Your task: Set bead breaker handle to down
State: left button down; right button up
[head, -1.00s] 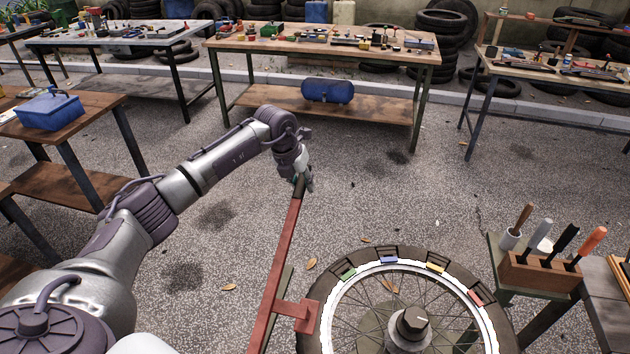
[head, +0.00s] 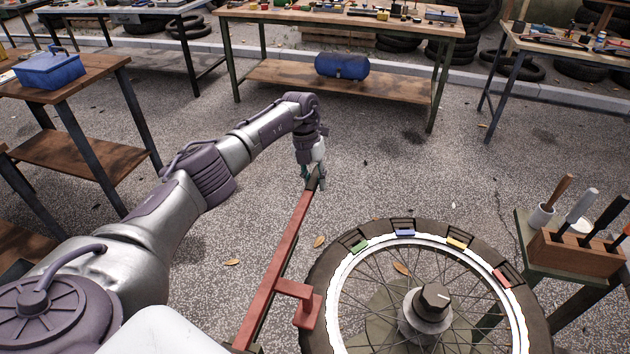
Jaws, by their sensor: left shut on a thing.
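The bead breaker handle (head: 277,257) is a long red bar with a dark grip at its far end. It runs from the bottom of the head view up to my left gripper (head: 314,180). My left gripper is shut on the handle's dark end. A red block (head: 306,308) on a short side arm juts from the bar toward the tyre. The spoked wheel with its black tyre (head: 333,250) lies to the right of the handle. The handle's lower end is cut off by the frame. My right gripper is not in view.
A wooden tool holder (head: 575,252) with several tools stands on a small stand at the right. A workbench with a blue tank (head: 342,66) on its shelf is at the back. A blue box (head: 48,70) sits on the left table. The paved floor beyond the handle is clear.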

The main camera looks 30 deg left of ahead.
pick_arm(q)
jog(key=shift+r, duration=0.1)
jog(key=c, duration=0.9)
grip_release()
jog(key=shift+o, duration=0.2)
jog(key=v, duration=1.2)
